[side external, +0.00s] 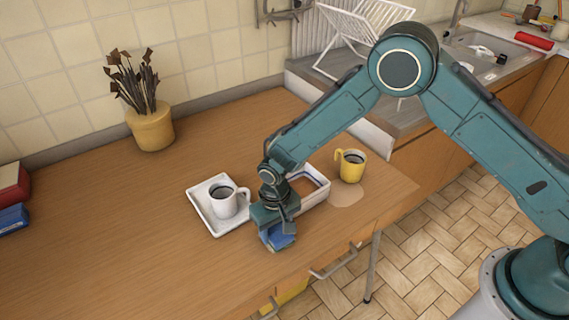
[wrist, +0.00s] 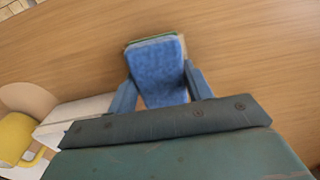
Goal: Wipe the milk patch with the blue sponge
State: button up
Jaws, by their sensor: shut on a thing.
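My gripper (side external: 277,236) is shut on the blue sponge (wrist: 158,68), near the front edge of the wooden counter. The sponge also shows in the side view (side external: 283,243), low between the fingers; I cannot tell whether it touches the wood. In the wrist view my gripper (wrist: 160,82) has one finger on each side of the sponge, which has a green layer at its far edge. The milk patch (side external: 347,195) is a pale beige spot to the right, in front of the yellow mug (side external: 351,166). It also shows at the left of the wrist view (wrist: 27,98).
A white tray (side external: 207,211) with a white mug (side external: 224,201) of dark liquid stands left of my gripper. A potted plant (side external: 152,128) stands at the back left. The left counter is mostly clear.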

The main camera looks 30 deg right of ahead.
aim_at(285, 239)
jog(key=shift+s, duration=0.3)
jog(key=shift+s, duration=1.7)
jog(key=shift+f, duration=0.1)
jog(key=shift+w, duration=0.1)
jog(key=shift+w, duration=1.8)
jog(key=shift+w+r, duration=0.2)
jog(key=shift+w, duration=1.7)
jog(key=shift+r, duration=0.15)
